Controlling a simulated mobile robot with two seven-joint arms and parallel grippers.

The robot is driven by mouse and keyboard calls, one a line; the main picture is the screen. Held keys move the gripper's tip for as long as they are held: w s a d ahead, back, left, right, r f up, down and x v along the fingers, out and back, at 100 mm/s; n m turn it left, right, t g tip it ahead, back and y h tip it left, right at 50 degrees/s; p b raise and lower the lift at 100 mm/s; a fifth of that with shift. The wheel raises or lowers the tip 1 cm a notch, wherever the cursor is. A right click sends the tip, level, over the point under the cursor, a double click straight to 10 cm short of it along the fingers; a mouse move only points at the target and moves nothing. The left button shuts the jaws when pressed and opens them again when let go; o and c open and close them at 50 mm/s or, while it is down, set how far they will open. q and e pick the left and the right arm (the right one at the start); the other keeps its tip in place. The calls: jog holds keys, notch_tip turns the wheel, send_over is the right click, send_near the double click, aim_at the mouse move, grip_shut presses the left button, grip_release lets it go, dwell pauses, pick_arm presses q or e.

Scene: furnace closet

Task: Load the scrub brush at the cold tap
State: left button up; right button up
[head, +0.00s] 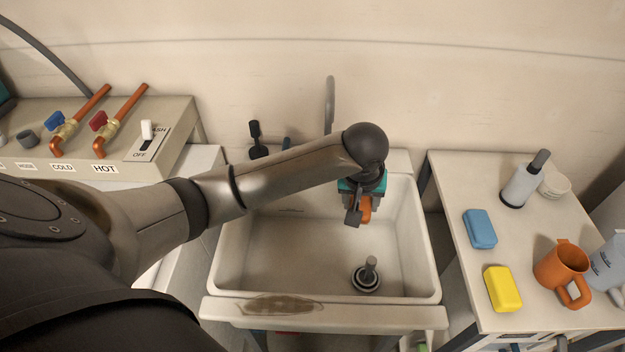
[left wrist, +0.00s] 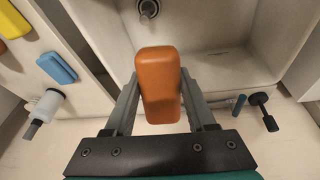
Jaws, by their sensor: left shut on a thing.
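My left gripper (head: 361,208) hangs over the white sink (head: 423,245), fingers downward. It is shut on an orange block (head: 366,209) with rounded edges; the left wrist view shows the block (left wrist: 159,85) between both fingers. I cannot tell whether it is the scrub brush, as no bristles show. At the left, the valve labelled COLD (head: 60,128) has a blue handle. A grey curved spout (head: 330,95) rises behind the sink, partly hidden by my arm. My right gripper is not in view.
A drain with an upright plug (head: 369,272) is in the sink floor. The right table holds a blue block (head: 480,229), a yellow block (head: 502,288), an orange mug (head: 562,268) and a pale cylinder with dark handle (head: 522,183). A red-handled HOT valve (head: 105,128) and switch (head: 147,134) stand left.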

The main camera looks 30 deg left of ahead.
pick_arm(q)
jog(key=s+a+f+n+t+y+p, duration=0.1)
jog(key=s+a+f+n+t+p, duration=0.15)
jog(key=a+p, duration=0.65)
pick_arm(e)
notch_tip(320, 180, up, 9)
jog(key=b, duration=0.1)
pick_arm(q)
jog(key=w+a+f+b, duration=0.1)
jog(key=w+a+b, duration=0.1)
jog(key=w+b, duration=0.4)
jog(key=w+a+f+b, duration=0.2)
jog(key=w+a+b, duration=0.1)
jog(key=w+b, duration=0.2)
jog(key=shift+w+m+g+b, duration=0.35)
jog(key=shift+w+b, duration=0.05)
jog(key=shift+w, duration=0.25)
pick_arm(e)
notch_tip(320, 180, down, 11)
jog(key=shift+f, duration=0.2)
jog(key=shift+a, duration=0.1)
pick_arm(q)
jog(key=s+d+p, duration=0.2)
jog(key=s+p, duration=0.5)
jog(key=p, duration=0.2)
jog(key=shift+s+d, duration=0.35)
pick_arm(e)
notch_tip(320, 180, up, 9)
